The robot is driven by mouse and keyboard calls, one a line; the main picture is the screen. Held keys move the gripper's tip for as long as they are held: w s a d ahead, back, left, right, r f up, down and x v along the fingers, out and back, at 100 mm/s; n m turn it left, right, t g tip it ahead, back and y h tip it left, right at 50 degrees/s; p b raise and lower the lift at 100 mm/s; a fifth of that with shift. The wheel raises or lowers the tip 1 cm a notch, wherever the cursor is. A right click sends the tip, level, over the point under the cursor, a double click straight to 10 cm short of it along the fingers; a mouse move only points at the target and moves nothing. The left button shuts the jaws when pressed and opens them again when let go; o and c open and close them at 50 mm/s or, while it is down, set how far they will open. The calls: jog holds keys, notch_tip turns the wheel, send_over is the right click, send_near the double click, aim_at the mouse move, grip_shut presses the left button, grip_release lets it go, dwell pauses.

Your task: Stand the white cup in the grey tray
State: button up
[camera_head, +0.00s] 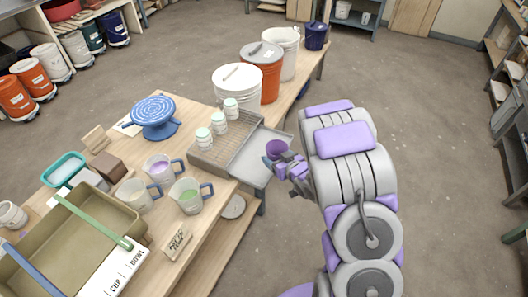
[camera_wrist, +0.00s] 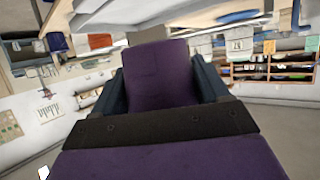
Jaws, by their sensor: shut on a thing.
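My gripper (camera_head: 284,160) is shut on a purple cup (camera_head: 277,148) and holds it up beside the table's right edge. In the wrist view the purple cup (camera_wrist: 160,75) fills the space between the two dark fingers. The held cup looks purple, not white; its base is hidden. The grey tray (camera_head: 248,160) lies flat at the table's right edge, to the left of my gripper, and looks empty. A white cup-like vessel (camera_head: 12,214) stands at the far left of the table; I cannot tell whether it is the task's cup.
A wire rack (camera_head: 207,153) with several small pale jars adjoins the tray. White and orange buckets (camera_head: 264,66) stand behind it. A blue turntable (camera_head: 154,112), pitchers of coloured liquid (camera_head: 188,195) and an olive bin (camera_head: 75,235) occupy the left. Open floor lies to the right.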

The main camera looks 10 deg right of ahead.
jog(key=s+a+f+n+g+y+p, duration=0.1)
jog(key=s+a+f+n+y+p, duration=0.15)
jog(key=s, duration=0.35)
jog(key=w+b, duration=0.1)
jog(key=w, duration=0.4)
jog(key=w+f+b, duration=0.1)
jog(key=w, duration=0.4)
jog(key=w+d+b, duration=0.1)
jog(key=w, duration=0.4)
jog(key=shift+w+f, duration=0.35)
jog(key=shift+f, duration=0.05)
jog(key=shift+f+b, duration=0.65)
jog(key=shift+f, duration=1.2)
jog(key=shift+r, duration=0.1)
jog(key=o, duration=1.2)
jog(key=shift+o, duration=0.2)
